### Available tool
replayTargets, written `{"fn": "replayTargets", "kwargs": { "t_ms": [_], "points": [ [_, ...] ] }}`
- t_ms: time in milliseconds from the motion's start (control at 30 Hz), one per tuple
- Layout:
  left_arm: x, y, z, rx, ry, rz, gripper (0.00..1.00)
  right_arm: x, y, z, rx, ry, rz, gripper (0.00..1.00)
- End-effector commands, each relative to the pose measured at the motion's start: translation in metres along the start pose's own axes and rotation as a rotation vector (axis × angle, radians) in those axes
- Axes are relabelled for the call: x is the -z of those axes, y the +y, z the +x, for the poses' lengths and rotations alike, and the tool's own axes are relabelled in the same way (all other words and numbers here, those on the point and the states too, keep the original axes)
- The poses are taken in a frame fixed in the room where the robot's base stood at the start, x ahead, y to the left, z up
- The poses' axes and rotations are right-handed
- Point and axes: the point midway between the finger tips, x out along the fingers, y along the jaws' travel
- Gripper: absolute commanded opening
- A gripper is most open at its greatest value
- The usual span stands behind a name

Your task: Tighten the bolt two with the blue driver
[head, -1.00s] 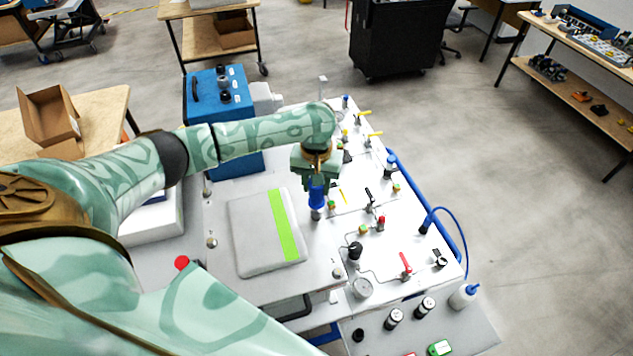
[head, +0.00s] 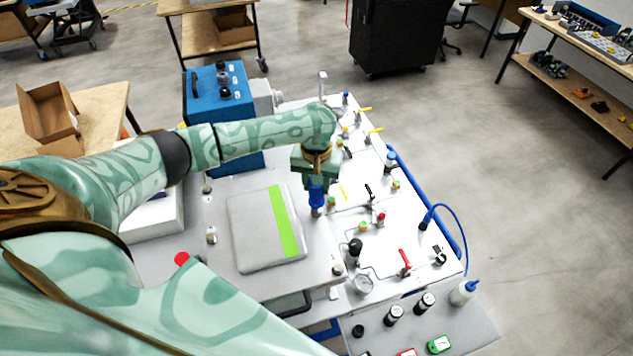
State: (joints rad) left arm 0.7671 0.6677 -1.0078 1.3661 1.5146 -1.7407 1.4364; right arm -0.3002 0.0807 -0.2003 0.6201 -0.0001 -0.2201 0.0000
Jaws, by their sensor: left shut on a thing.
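My left gripper (head: 316,178) points down over the right part of the analyser's grey top. It is shut on the blue driver (head: 316,194), which stands upright with its tip at a small bolt (head: 316,212) beside the grey panel. Whether the tip is seated on the bolt head is too small to tell. Other bolts stand on the top, one left of the panel (head: 211,237), one at the upper left (head: 207,189) and one at the lower right (head: 338,270). Which one is bolt two is not marked. My right gripper is not in view.
A grey panel with a green stripe (head: 262,255) lies left of the driver. A white board with valves (head: 400,235) and a gauge (head: 362,284) runs along the right. A blue box unit (head: 200,105) stands behind.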

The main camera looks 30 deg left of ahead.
Motion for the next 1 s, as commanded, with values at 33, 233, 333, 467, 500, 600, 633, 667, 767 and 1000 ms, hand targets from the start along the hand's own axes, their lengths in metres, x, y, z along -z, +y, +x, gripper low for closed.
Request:
{"fn": "replayTargets", "kwargs": {
  "t_ms": [33,233,333,467,500,600,633,667,767,1000],
  "points": [
    [0.000,0.000,-0.002,0.000,-0.001,0.025,0.00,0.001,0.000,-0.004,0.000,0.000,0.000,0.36],
    [-0.001,0.000,-0.005,0.000,-0.002,0.332,0.00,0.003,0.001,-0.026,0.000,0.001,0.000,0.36],
    [0.000,0.000,-0.004,0.000,-0.001,0.538,0.00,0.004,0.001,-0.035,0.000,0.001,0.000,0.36],
    [0.000,0.001,-0.003,-0.001,-0.001,0.816,0.00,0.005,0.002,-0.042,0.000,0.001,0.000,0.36],
    [0.000,0.000,-0.003,-0.001,0.000,0.903,0.00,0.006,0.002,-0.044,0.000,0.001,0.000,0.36],
    [0.000,0.000,-0.002,0.000,0.000,1.123,0.00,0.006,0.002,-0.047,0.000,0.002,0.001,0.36],
    [0.000,0.000,-0.002,0.000,0.000,1.189,0.00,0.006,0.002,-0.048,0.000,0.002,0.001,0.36],
    [0.000,0.000,-0.001,0.000,0.000,1.257,0.00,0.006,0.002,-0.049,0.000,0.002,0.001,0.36],
    [0.001,0.000,-0.001,-0.001,0.000,1.477,0.00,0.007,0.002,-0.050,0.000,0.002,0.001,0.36],
    [0.001,0.000,0.001,-0.001,0.000,1.575,0.51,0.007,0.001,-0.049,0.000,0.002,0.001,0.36]
  ]
}}
